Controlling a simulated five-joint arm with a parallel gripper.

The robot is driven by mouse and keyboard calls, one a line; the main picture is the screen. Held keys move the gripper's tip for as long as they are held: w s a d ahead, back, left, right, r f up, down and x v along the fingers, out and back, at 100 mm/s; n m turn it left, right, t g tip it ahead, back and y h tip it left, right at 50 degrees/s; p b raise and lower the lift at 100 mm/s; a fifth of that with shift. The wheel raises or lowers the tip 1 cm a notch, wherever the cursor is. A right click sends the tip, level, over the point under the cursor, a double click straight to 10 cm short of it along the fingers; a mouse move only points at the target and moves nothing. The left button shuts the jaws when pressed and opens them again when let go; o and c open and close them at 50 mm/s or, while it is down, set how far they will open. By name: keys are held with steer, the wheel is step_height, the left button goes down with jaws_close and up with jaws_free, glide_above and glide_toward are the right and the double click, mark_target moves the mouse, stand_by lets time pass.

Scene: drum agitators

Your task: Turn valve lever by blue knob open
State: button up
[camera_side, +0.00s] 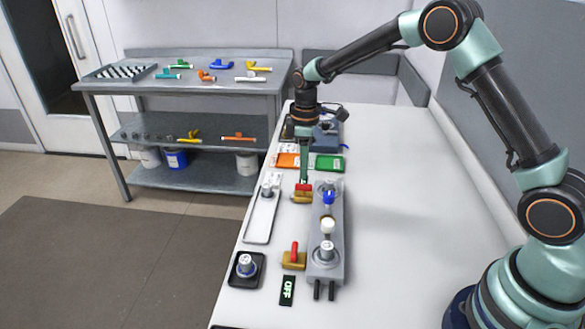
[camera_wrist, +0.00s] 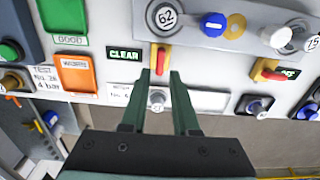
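The blue knob (camera_side: 328,197) stands on a grey plate (camera_side: 335,265); it also shows in the wrist view (camera_wrist: 213,25). The valve beside it has a brass body (camera_side: 302,198) and a red lever (camera_side: 304,187). In the wrist view this red lever (camera_wrist: 160,62) points away from the plate, toward my gripper. My gripper (camera_wrist: 160,73) is open, its two fingertips apart on either side of the lever's end. In the side view my gripper (camera_side: 304,180) points down just over this valve. Contact with the lever cannot be told.
A second red-levered valve (camera_side: 293,257) sits nearer the camera, beside an OFF label (camera_side: 287,290). The bench (camera_side: 385,220) is clear to the right.

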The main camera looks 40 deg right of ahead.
mark_target(304, 185)
step_height(304, 185, up, 7)
steer(key=shift+r, duration=0.2)
stand_by(0.3)
steer(key=s+r+m+t, duration=0.2)
steer(key=s+r+m, duration=0.2)
steer(key=s+r, duration=0.45)
steer(key=s+d+r+m+t, duration=0.1)
steer(key=s+m+t, duration=0.2)
steer(key=s, duration=1)
steer(key=shift+d+m+t, duration=0.25)
steer(key=shift+m+t, duration=0.05)
steer(key=shift+m, duration=0.8)
steer(key=shift+r, duration=0.1)
